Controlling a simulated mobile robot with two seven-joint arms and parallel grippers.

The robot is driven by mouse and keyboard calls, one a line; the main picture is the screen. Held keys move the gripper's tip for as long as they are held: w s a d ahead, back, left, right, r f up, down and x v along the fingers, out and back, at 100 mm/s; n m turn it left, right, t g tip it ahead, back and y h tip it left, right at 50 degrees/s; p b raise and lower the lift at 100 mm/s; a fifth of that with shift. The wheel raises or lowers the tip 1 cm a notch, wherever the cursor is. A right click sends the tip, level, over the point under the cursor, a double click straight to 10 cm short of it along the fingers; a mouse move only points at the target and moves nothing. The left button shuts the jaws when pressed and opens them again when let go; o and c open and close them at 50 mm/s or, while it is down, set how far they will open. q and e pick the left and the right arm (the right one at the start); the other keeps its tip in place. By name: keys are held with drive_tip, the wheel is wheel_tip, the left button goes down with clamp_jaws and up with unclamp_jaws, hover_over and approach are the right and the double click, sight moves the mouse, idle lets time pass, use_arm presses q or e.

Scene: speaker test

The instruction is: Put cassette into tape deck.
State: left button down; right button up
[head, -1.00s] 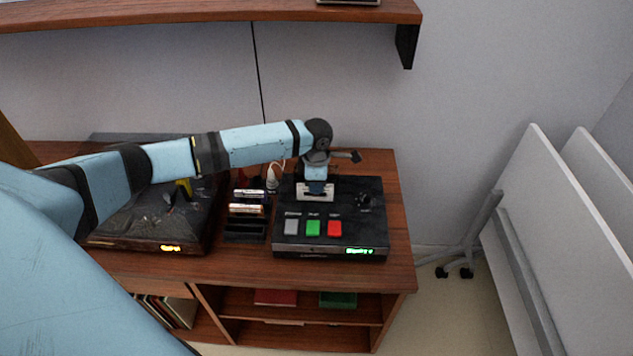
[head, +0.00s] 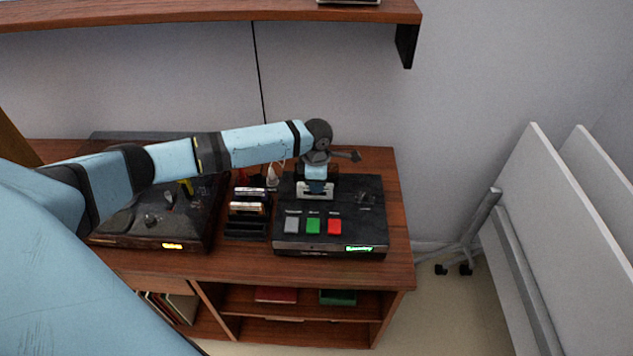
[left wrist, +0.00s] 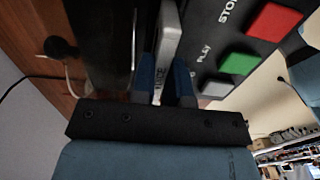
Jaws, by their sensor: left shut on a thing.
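The tape deck (head: 353,215) is a black box on the wooden cabinet, with a grey, a green and a red button and a lit green display. My left gripper (head: 316,188) points down over the rear left part of the deck. The cassette (head: 305,194) is a pale, flat piece at its fingertips. In the left wrist view, the blue fingers (left wrist: 163,75) are shut on the cassette (left wrist: 168,38), which stands on edge beside the deck's buttons. I cannot tell how deep its lower edge sits in the deck. My right gripper is not in view.
A rack (head: 246,228) with several cassettes stands just left of the deck. A dark turntable-like unit (head: 150,225) lies further left, under my left arm. A wall shelf (head: 210,15) runs above. White panels (head: 560,220) stand at the right.

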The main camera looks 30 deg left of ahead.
use_arm(q)
drive_tip(key=shift+f, duration=1.15)
idle(0.4)
drive_tip(key=c, duration=0.7)
unclamp_jaws()
drive_tip(key=shift+o, duration=0.2)
drive_tip(key=shift+r, duration=0.1)
drive_tip(key=shift+r, duration=0.1)
drive_tip(key=shift+r+p, duration=0.8)
drive_tip(key=shift+p, duration=0.3)
drive_tip(key=shift+r+p, duration=0.9)
drive_tip(key=shift+p, duration=0.2)
drive_tip(key=shift+r+p, duration=0.8)
drive_tip(key=shift+p, duration=0.35)
drive_tip(key=shift+f, duration=0.1)
